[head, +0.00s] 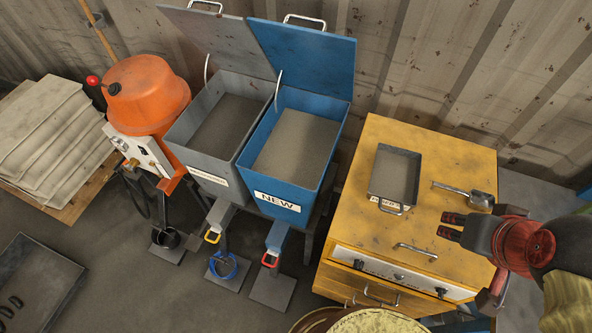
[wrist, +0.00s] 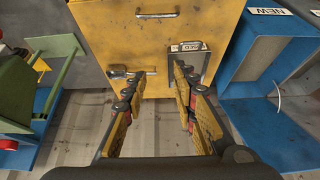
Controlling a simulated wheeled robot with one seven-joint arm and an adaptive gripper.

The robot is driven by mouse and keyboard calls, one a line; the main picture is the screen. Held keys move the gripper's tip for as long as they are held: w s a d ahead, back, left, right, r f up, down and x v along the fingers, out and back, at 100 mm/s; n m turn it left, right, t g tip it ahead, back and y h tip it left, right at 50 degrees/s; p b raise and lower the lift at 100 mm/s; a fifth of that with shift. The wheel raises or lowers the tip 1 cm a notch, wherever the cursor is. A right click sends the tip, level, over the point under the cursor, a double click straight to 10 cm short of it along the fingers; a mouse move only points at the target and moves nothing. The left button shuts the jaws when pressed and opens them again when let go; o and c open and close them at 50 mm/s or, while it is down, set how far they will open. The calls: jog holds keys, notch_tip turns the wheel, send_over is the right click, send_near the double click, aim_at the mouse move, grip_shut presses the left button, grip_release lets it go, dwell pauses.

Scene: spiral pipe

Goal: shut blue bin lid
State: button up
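The blue bin (head: 312,197), labelled NEW, stands open at the centre of the head view with grey sandy material inside. Its blue lid (head: 310,60) is raised at the back near the corrugated wall, with a metal handle (head: 305,20) on its top edge. The blue bin also shows at the right of the wrist view (wrist: 235,55), with the label upside down. My gripper (head: 450,227) is over the yellow cabinet, right of the bin and well apart from it. In the wrist view its fingers (wrist: 155,88) are spread with nothing between them.
A yellow cabinet (head: 350,225) carries a metal tray (head: 372,187) and a scoop (head: 480,199). A grey bin (head: 180,135) with its lid (head: 225,40) raised stands left of the blue bin. An orange mixer (head: 150,95) is farther left. The space above the blue bin looks clear.

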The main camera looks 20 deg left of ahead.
jog(key=c, duration=0.3)
